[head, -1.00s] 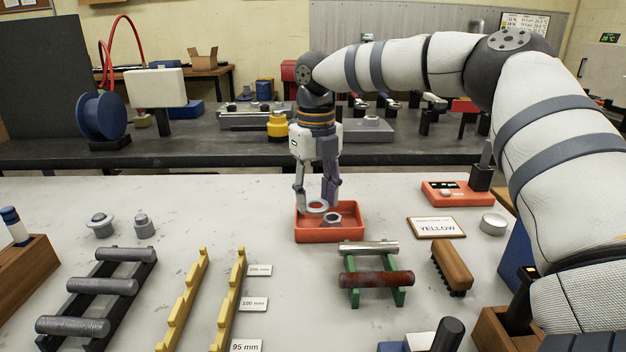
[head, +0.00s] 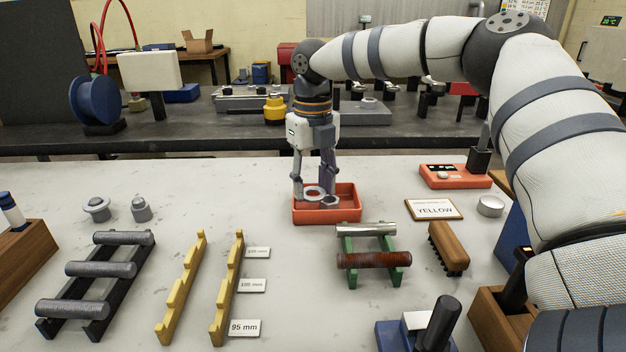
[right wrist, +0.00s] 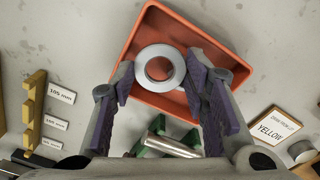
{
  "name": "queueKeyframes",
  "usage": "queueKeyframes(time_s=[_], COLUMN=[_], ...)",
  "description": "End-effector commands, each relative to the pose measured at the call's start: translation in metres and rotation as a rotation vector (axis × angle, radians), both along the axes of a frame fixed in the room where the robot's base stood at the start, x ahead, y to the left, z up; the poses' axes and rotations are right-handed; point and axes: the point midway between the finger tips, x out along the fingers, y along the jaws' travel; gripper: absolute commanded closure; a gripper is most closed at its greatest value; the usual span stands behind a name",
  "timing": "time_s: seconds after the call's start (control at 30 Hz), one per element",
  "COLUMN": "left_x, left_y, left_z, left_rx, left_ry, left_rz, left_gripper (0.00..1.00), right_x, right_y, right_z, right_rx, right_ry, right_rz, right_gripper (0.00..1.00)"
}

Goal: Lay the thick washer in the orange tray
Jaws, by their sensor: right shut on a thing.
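The thick washer (head: 313,192) is a pale grey metal ring. My right gripper (head: 314,188) is shut on it and points down at the orange tray (head: 328,217). In the right wrist view the washer (right wrist: 148,54) lies flat-on between the fingertips, with the tray's orange floor (right wrist: 150,28) showing around it and through its hole. I cannot tell whether the washer touches the tray floor. My left gripper is not in view.
A green rack (head: 347,244) with two rods stands just in front of the tray. A YELLOW sign (head: 434,209) and an orange-red box (head: 455,181) are to the right. Two grey fittings (head: 97,209) (head: 141,208) stand left. The bench between them and the tray is clear.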

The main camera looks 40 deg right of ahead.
Motion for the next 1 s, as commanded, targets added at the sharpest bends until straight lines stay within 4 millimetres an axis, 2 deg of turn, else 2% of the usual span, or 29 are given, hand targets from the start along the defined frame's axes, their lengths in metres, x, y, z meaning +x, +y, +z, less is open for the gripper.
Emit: queueKeyframes(time_s=[0.2, 0.23, 0.3, 0.33, 0.67, 0.77, 1.0], left_x=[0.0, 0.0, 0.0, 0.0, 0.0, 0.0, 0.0], left_y=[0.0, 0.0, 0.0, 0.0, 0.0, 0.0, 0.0], left_z=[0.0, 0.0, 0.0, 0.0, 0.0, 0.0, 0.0], left_rx=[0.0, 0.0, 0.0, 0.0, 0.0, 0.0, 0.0], left_ry=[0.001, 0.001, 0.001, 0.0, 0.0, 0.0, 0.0], left_rz=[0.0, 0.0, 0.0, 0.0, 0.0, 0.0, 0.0], left_gripper=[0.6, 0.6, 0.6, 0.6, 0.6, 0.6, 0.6], right_x=[0.0, 0.0, 0.0, 0.0, 0.0, 0.001, 0.001], right_y=[0.0, 0.0, 0.0, 0.0, 0.0, 0.0, 0.0], right_z=[-0.004, -0.004, -0.004, -0.004, 0.0, 0.019, 0.084], right_rx=[0.0, 0.0, 0.0, 0.0, 0.0, -0.002, -0.001], right_ry=[0.0, -0.001, 0.0, 0.0, -0.001, -0.005, -0.004], right_rz=[0.0, 0.0, 0.0, 0.0, 0.0, -0.001, -0.001], right_gripper=[1.0, 0.54, 0.38, 0.35, 0.35, 0.35, 0.35])
